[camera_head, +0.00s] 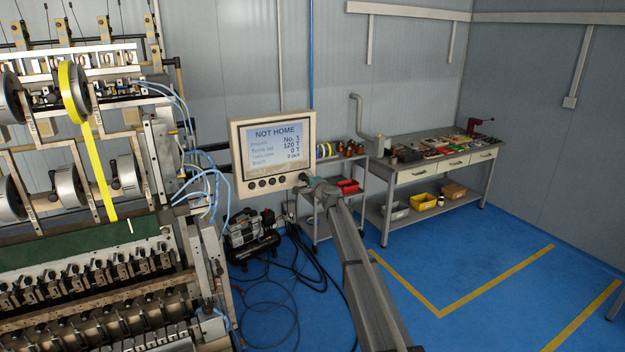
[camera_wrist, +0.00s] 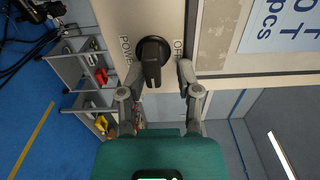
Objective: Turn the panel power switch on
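The control panel (camera_head: 235,165) stands beside the winder; its screen (camera_head: 275,145) reads NOT HOME. The power switch (camera_wrist: 152,60) is a black rotary knob on the panel face, with POWER lettered on one side and partly covered lettering on the other. Its lever points down toward my gripper in the wrist view. My gripper (camera_wrist: 159,72) is open, with one finger on each side of the knob and visible gaps to the lever. In the head view my gripper (camera_head: 304,179) is at the panel's lower right corner and hides the switch there.
Several other dark knobs (camera_head: 262,183) line the panel's lower edge. A shelf cart (camera_head: 315,225) and a workbench (camera_head: 395,175) stand behind. A compressor (camera_head: 250,238) with loose hoses lies on the floor below the panel. The blue floor at right is clear.

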